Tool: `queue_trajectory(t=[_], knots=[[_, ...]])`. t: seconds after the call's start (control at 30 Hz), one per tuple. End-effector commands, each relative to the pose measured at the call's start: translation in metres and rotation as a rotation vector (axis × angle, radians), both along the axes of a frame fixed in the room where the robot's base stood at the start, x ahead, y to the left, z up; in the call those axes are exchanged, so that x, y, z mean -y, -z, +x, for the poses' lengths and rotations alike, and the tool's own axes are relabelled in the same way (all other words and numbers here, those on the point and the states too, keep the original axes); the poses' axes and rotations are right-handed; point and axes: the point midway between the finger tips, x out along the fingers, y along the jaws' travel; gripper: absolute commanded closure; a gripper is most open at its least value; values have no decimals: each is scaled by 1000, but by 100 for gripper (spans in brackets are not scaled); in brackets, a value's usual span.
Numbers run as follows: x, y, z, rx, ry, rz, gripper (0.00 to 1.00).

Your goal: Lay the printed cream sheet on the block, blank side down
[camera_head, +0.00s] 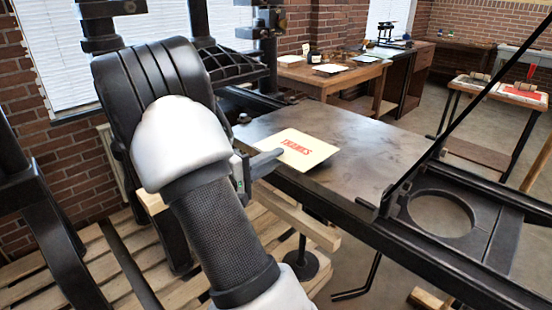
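The cream sheet (305,146) shows its red-lettered side facing up. It is over the left end of a dark flat press bed (375,150), with a dark shadow along its lower right edge. I cannot tell whether it lies flat or is held slightly above the bed. My gripper (264,164) is at the sheet's left edge, with one dark finger pointing to it. My arm hides most of the gripper, so its opening and any grip on the sheet are unclear. I cannot make out a separate block; one may be hidden under the sheet.
A black frame with a round opening (440,215) sits at the bed's right end, with a slanted bar rising from it. Black press posts (205,20) stand at the left and back. A wooden table (325,80) with papers is behind. The bed's middle is clear.

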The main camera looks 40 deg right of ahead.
Motion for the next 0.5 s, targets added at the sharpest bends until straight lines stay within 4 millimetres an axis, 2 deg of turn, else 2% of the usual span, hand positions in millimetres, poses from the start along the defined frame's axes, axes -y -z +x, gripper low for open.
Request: queue_trajectory(t=[0.03,0.17,0.37,0.5], knots=[[0,0,0,0,0,0,89],[0,0,0,0,0,0,100],[0,-2,0,1,0,0,100],[0,-18,0,4,0,0,100]])
